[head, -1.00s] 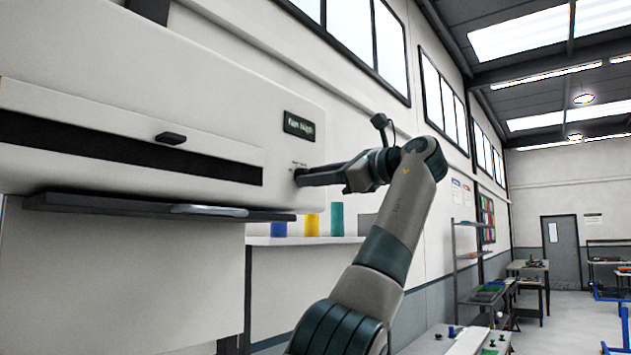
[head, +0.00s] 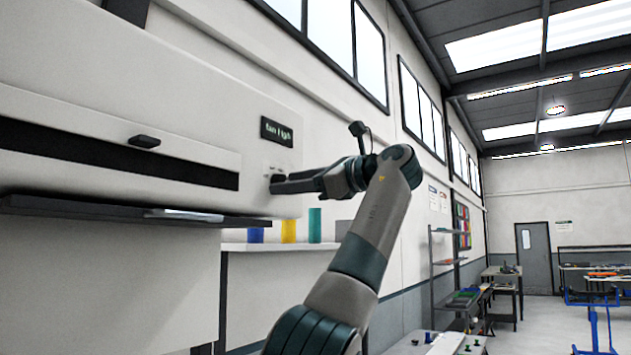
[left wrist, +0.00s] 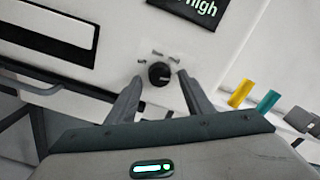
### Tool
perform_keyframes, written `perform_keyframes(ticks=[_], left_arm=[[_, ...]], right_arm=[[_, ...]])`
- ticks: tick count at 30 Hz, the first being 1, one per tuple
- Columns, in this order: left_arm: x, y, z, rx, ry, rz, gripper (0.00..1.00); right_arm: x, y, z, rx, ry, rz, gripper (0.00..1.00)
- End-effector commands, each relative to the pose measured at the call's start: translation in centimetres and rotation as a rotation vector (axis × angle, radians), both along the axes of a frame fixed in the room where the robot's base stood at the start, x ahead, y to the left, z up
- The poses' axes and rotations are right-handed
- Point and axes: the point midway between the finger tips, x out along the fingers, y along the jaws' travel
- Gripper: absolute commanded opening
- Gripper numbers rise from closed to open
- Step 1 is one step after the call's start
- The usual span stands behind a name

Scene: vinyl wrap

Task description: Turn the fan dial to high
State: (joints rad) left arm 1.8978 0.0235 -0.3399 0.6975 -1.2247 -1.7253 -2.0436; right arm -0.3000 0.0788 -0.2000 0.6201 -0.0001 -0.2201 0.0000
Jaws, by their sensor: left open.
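The fan dial (left wrist: 159,74) is a round black knob on the white machine's front panel, with small printed marks around its upper side. A dark display (head: 277,131) above it reads "Fan High"; part of it also shows in the left wrist view (left wrist: 190,8). My left gripper (head: 280,183) points at the panel at dial height. In the left wrist view its two fingers (left wrist: 159,84) are open, one on each side of the dial, and I see clear gaps between them and the knob. In the head view the fingers hide the dial. My right gripper is not in view.
The white machine (head: 200,110) has a long dark slot with a black handle (head: 145,142) and a dark ledge (head: 90,209) below. Blue, yellow (head: 289,226) and teal (head: 314,225) cylinders stand on a white counter behind. Shelves and benches stand far right.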

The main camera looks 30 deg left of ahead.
Motion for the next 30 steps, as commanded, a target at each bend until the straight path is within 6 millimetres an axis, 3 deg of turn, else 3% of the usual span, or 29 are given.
perform_keyframes(ticks=[8, 18, 30], left_arm=[[-0.1, -2.4, -0.1, 0.001, 0.000, -0.003, 0.47], [-0.6, -8.8, 0.0, 0.002, 0.002, -0.002, 0.47], [-1.2, -15.7, 0.2, 0.002, 0.003, 0.000, 0.47]], right_arm=[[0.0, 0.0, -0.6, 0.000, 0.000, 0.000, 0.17], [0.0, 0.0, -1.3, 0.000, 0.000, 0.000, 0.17], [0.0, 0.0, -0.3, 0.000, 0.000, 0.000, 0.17]])
